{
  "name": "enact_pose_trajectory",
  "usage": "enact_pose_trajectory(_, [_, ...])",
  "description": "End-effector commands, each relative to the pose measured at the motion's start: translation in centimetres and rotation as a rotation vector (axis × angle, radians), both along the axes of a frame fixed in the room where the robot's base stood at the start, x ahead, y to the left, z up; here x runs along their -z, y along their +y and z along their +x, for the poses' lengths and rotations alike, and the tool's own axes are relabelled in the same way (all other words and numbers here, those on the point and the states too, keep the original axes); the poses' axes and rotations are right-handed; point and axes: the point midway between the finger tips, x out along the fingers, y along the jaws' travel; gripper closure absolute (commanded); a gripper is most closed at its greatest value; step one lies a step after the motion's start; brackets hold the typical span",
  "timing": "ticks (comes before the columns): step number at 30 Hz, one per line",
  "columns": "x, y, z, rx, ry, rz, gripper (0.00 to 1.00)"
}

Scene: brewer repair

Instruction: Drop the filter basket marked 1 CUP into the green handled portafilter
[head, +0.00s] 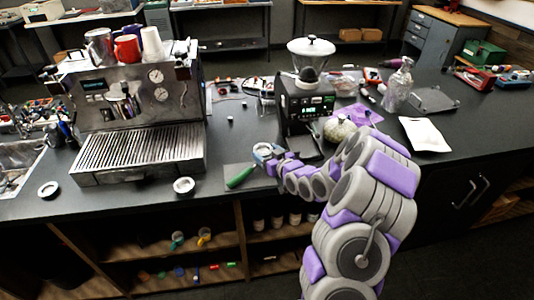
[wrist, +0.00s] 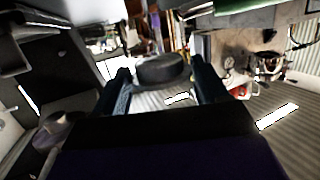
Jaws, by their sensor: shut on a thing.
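My gripper (head: 270,161) is at the counter's front, right beside the head of the green handled portafilter (head: 240,177). In the wrist view my gripper (wrist: 164,86) is shut on a dark, round, shallow metal piece (wrist: 162,69) that looks like a filter basket. No marking is legible on it. In the head view a small metal ring shows at the fingertips; I cannot tell basket from portafilter rim there, or whether they touch. Two more round metal baskets lie on the counter, one in front of the espresso machine (head: 184,185) and one at the far left (head: 48,189). Their markings are unreadable.
The espresso machine (head: 140,115) stands at the left with cups on top. A grinder (head: 305,105) stands close behind my gripper. A dark mat (head: 262,184) lies under the portafilter at the counter's front edge. A white tray (head: 425,134) and a glass bottle (head: 397,88) are at the right.

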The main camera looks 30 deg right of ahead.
Motion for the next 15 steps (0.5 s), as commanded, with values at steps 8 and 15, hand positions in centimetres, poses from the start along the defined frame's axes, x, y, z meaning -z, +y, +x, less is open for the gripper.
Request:
enact_pose_trajectory(8, [0.33, -0.01, 0.00, 0.000, 0.000, 0.000, 0.57])
enact_pose_trajectory(15, [0.59, -0.01, -0.01, 0.000, 0.000, 0.000, 0.57])
